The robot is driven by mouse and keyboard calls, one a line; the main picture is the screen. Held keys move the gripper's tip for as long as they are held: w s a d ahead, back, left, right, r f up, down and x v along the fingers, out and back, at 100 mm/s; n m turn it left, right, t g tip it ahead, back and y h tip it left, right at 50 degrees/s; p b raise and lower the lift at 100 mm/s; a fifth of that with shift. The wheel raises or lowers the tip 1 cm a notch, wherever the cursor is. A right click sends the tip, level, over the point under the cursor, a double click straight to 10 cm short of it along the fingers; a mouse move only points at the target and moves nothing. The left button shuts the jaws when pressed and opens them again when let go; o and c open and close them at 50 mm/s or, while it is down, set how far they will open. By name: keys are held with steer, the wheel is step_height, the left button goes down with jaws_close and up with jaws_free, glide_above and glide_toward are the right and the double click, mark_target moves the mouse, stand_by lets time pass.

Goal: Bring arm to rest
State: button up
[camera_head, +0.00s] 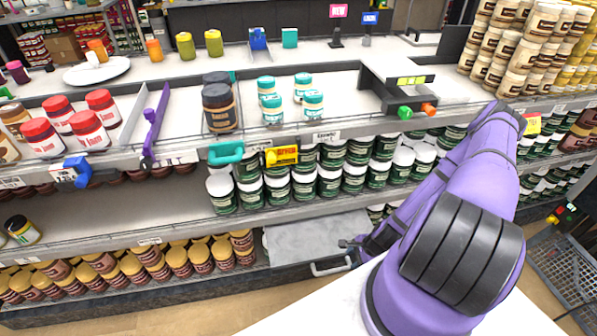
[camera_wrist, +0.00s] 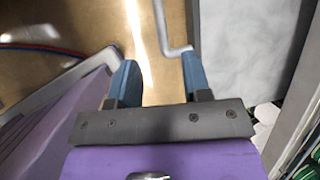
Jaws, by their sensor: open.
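My purple arm reaches over the right part of the head view and bends down in front of the shelves. My gripper (camera_wrist: 160,78) is open, its two blue fingertips apart with nothing between them that it grips. A pale bent handle (camera_wrist: 176,49) shows beyond the fingertips, close to the right one; I cannot tell whether they touch. The same handle (camera_head: 331,268) is in the head view, at the front of a grey drawer-like panel (camera_head: 310,236), low between the shelves. The panel also fills the wrist view's upper right (camera_wrist: 245,45). Most of my gripper is hidden by my arm in the head view.
Shelves with several green-labelled jars (camera_head: 300,180) stand behind my arm. Brown jars with yellow lids (camera_head: 170,265) line the bottom left shelf. A grey wire basket (camera_head: 570,275) stands on the floor at the right. Stacked jars (camera_head: 525,45) stand at the upper right.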

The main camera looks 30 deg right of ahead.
steer(key=shift+d, duration=0.1)
steer(key=w+d+r+n+g+h, duration=0.1)
steer(key=w+d+r+n, duration=0.25)
steer(key=r, duration=0.55)
steer(key=w+d+r+n+h, duration=0.1)
steer(key=w+d+r+n, duration=0.3)
steer(key=r, duration=0.5)
steer(key=w+a+r+n+h, duration=0.1)
steer(key=w+r+n, duration=0.15)
steer(key=r, duration=0.95)
steer(key=w+a+r+n+h, duration=0.1)
steer(key=w+a+r+n, duration=0.15)
steer(key=r, duration=0.85)
steer(key=s+a+r+n, duration=0.1)
steer(key=a+r, duration=0.2)
steer(key=r, duration=0.4)
steer(key=s+a+r+n+t, duration=0.1)
steer(key=s+a+r, duration=0.15)
steer(key=r, duration=0.35)
steer(key=s+a+r+n, duration=0.1)
steer(key=a+r+n, duration=0.1)
steer(key=a+r, duration=0.35)
steer(key=s+a+r+n+t, duration=0.2)
steer(key=s+a+r+n, duration=0.2)
steer(key=s+a+r, duration=0.3)
steer(key=s+r, duration=0.5)
steer(key=s, duration=0.3)
